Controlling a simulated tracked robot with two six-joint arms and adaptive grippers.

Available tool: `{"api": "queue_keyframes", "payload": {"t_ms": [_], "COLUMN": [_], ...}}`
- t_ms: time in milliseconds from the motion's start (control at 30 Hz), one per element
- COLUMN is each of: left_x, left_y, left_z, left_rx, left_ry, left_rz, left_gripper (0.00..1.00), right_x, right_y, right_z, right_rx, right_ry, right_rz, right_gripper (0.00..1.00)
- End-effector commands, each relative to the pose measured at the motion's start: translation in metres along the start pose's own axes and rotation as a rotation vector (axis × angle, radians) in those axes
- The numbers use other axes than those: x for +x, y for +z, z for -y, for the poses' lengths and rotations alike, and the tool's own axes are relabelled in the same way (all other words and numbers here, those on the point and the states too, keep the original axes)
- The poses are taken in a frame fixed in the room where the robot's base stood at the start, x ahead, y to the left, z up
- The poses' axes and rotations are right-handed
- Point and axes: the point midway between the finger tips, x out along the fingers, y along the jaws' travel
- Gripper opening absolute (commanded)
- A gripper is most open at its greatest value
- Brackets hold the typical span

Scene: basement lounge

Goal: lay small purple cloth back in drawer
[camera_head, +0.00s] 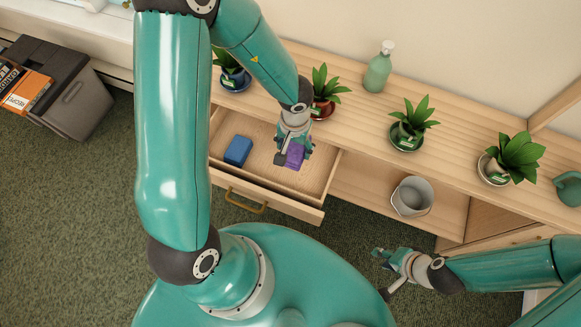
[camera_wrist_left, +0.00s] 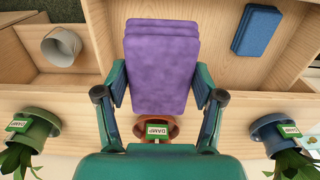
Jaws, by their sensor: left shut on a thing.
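The small purple cloth (camera_head: 295,154) is a folded stack, held between the fingers of my left gripper (camera_head: 293,150). The left wrist view shows the cloth (camera_wrist_left: 162,66) with a finger on each side of it. The open drawer (camera_head: 312,205) lies under the gripper, and the cloth is over its right part. I cannot tell whether the cloth touches the drawer floor. A folded blue cloth (camera_head: 238,150) lies in the drawer to the left; it also shows in the left wrist view (camera_wrist_left: 257,30). My right gripper (camera_head: 384,272) is at the lower right, apart from the drawer, with its fingers spread and empty.
Potted plants stand along the wooden shelf top, including one in a red pot (camera_head: 323,107) just behind my left gripper. A green bottle (camera_head: 378,72) stands farther back. A grey bucket (camera_head: 412,196) is on the lower shelf right of the drawer. A grey bin (camera_head: 75,105) stands at far left.

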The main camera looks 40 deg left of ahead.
Motion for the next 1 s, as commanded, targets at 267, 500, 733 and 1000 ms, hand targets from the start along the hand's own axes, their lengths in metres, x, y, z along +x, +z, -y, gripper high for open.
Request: {"api": "queue_keyframes", "payload": {"t_ms": [267, 500, 733, 1000], "left_x": [0.086, 0.123, 0.137, 0.17], "left_y": [0.001, 0.0, 0.001, 0.0], "left_z": [0.001, 0.001, 0.001, 0.001], "left_rx": [0.0, -0.001, -0.001, -0.001], "left_ry": [-0.001, 0.0, 0.0, -0.001], "left_rz": [0.002, -0.001, 0.0, -0.001], "left_gripper": [0.4, 0.4, 0.4, 0.36], "right_x": [0.049, 0.07, 0.077, 0.098], "right_y": [0.0, 0.0, 0.0, 0.0], "right_z": [-0.018, -0.025, -0.028, -0.035], "right_rx": [0.0, 0.0, 0.0, 0.0], "right_ry": [0.0, 0.0, 0.0, 0.0], "right_rz": [0.001, 0.0, 0.0, 0.001], "right_gripper": [0.37, 0.37, 0.37, 0.37]}}
